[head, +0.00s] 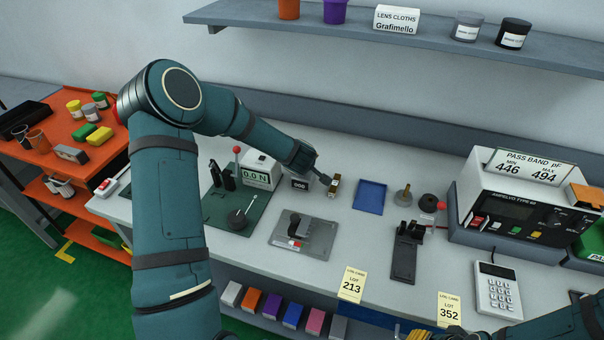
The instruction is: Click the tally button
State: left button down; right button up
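A small black counter box (299,184) with a display that seems to read 000 stands near the back of the white bench, beside the force gauge. It looks like the tally; its button cannot be made out. My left gripper (325,180) points down just right of the box. Its dark fingertips are too small to tell open from shut. A small brass-and-dark piece (334,187) is right at the fingertips; touching or apart cannot be told.
A force gauge (258,172) reading 0.0 N stands left of the box. A blue tray (370,196) lies to the right. A grey fixture plate (304,236) lies in front. The pass band meter (510,210) stands at the right. A shelf (420,42) overhangs the back.

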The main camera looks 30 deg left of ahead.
pick_arm(q)
jog(key=shift+f, duration=0.2)
dwell(0.6)
jog(key=shift+f+b, duration=0.3)
jog(key=shift+f+b, duration=0.35)
jog(key=shift+f, duration=0.1)
dwell(0.7)
jog(key=shift+r, duration=0.1)
jog(key=shift+r+p, duration=0.8)
jog(key=shift+p, duration=0.05)
jog(key=shift+r, duration=0.1)
notch_tip(320, 180, up, 5)
jog(key=p, duration=0.4)
jog(key=shift+p, duration=0.35)
